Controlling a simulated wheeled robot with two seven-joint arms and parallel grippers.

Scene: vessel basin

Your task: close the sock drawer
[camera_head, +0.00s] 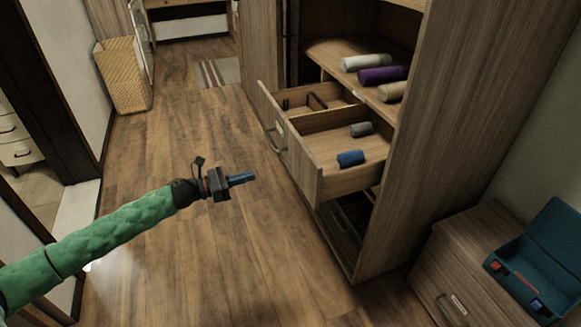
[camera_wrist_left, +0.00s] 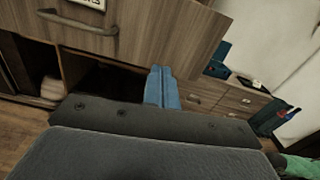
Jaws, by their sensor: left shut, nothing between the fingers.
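The sock drawer (camera_head: 312,178) is a wooden drawer pulled out of the wardrobe. Inside it lie a blue rolled sock (camera_head: 351,158) and a grey rolled sock (camera_head: 361,129), with dividers at the far end. Its front with a handle (camera_head: 280,141) and a label faces left; the front also shows close up in the left wrist view (camera_wrist_left: 150,38). My left gripper (camera_head: 250,177) is shut and empty, with blue fingers, to the left of the drawer front and apart from it. The fingers (camera_wrist_left: 162,88) point toward the drawer front's lower edge in the wrist view. My right gripper is not in view.
Rolled cloths (camera_head: 383,75) lie on the wardrobe shelf above the drawer. A low cabinet (camera_head: 458,262) with an open teal case (camera_head: 541,262) stands at right. A woven basket (camera_head: 122,76) stands at the back left. The wooden floor before the drawer is clear.

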